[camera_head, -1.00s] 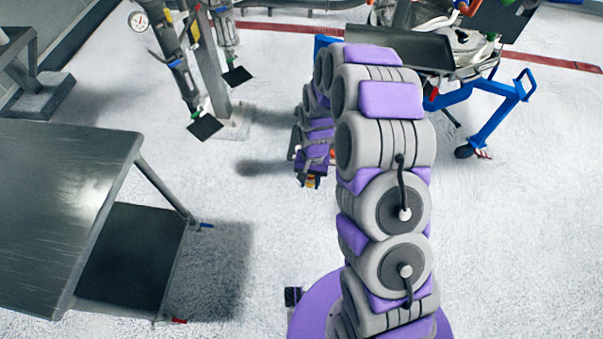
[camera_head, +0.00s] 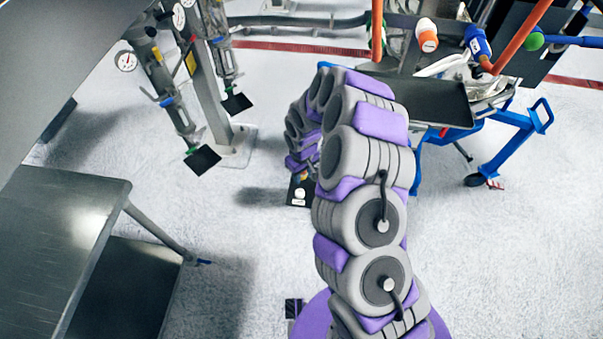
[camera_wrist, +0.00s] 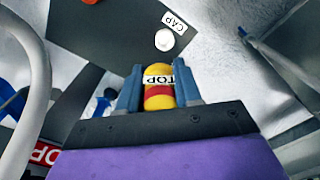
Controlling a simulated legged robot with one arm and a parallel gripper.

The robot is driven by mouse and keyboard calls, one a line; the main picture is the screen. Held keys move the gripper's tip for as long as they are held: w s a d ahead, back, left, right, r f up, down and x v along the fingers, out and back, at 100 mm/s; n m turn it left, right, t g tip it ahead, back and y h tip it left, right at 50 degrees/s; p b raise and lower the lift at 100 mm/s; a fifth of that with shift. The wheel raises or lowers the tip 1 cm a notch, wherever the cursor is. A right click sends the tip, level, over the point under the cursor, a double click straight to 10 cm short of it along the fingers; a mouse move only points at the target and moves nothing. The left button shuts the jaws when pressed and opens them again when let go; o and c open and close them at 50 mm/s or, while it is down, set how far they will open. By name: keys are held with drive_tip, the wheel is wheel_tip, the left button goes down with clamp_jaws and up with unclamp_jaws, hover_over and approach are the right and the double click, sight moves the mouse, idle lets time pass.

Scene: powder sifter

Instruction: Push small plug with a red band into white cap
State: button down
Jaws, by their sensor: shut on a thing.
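In the wrist view my gripper (camera_wrist: 159,92) is shut on a small yellow plug (camera_wrist: 158,73) with a red band and a white TOP label, its rounded end projecting past the fingers. A white round cap (camera_wrist: 165,39) is on a dark plate beside a CAP label, beyond the plug's end. The plug and cap appear apart; their exact gap is unclear. In the head view the cap (camera_head: 300,194) shows small on the dark plate (camera_head: 292,183), just below my gripper. The plug is mostly hidden there by the arm.
A metal table (camera_head: 55,235) stands at left, with a large grey surface (camera_head: 55,65) above it. Piping with gauges (camera_head: 165,85) stands at back left. A blue-framed trolley (camera_head: 500,125) and dark tray (camera_head: 425,100) are at right. Pale floor lies between them.

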drive_tip(key=shift+a+f+b, duration=0.2)
drive_tip(key=shift+f+b, duration=0.05)
drive_tip(key=shift+f, duration=0.5)
drive_tip(key=shift+a+f+b, duration=0.15)
drive_tip(key=shift+f+b, duration=0.1)
drive_tip(key=shift+f, duration=0.55)
drive_tip(key=shift+a+f+b, duration=0.2)
drive_tip(key=shift+f+b, duration=0.05)
drive_tip(key=shift+f, duration=0.5)
drive_tip(key=shift+s+f, duration=0.25)
drive_tip(key=shift+f, duration=0.8)
drive_tip(key=shift+w+d+b, duration=0.15)
drive_tip(key=shift+b, duration=0.4)
drive_tip(key=shift+f+b, duration=0.55)
drive_tip(key=shift+f, duration=0.75)
